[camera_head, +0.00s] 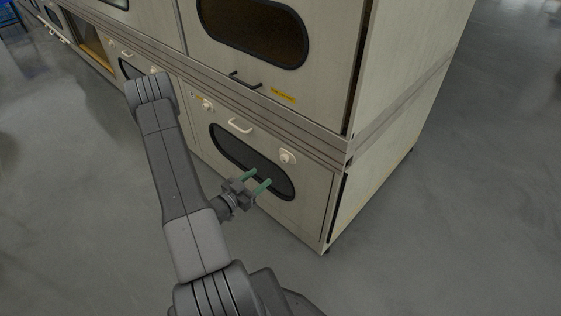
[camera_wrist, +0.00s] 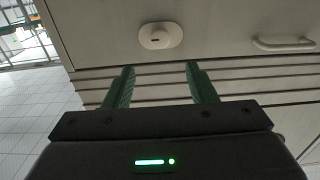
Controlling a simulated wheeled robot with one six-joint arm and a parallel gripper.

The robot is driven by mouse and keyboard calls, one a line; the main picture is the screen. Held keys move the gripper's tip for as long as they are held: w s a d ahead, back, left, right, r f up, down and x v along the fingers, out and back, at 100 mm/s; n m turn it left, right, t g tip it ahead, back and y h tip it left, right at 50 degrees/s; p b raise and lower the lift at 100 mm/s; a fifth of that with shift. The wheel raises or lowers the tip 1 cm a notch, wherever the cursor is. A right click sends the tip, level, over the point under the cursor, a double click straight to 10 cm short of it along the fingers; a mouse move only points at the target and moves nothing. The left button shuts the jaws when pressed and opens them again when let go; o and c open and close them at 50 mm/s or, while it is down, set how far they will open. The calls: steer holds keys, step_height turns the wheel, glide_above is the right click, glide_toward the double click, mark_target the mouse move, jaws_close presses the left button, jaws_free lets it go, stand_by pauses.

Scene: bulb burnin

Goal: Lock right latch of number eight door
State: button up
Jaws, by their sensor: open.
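The lower cabinet door (camera_head: 228,170) has a dark oval window, a pale handle (camera_head: 240,125) and a round pale latch at each side. Its right latch (camera_head: 287,156) sits near the door's upper right corner. I cannot read a door number. My gripper (camera_head: 258,179) is open and empty, with green fingers in front of the window, below and left of the right latch. In the wrist view a round latch (camera_wrist: 160,36) with a short dark slot lies beyond the gap between the open fingers (camera_wrist: 160,67), apart from them. A handle (camera_wrist: 285,43) shows to its right.
An upper door with a dark window (camera_head: 255,30) and black handle (camera_head: 245,81) stands above, over ribbed trim. A yellow label (camera_head: 283,96) is on it. More cabinets run to the far left. Grey floor (camera_head: 450,220) is clear at the right.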

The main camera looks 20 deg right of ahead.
mark_target(283, 159)
steer(key=b+x, duration=0.1)
steer(key=x, duration=1)
jaws_close()
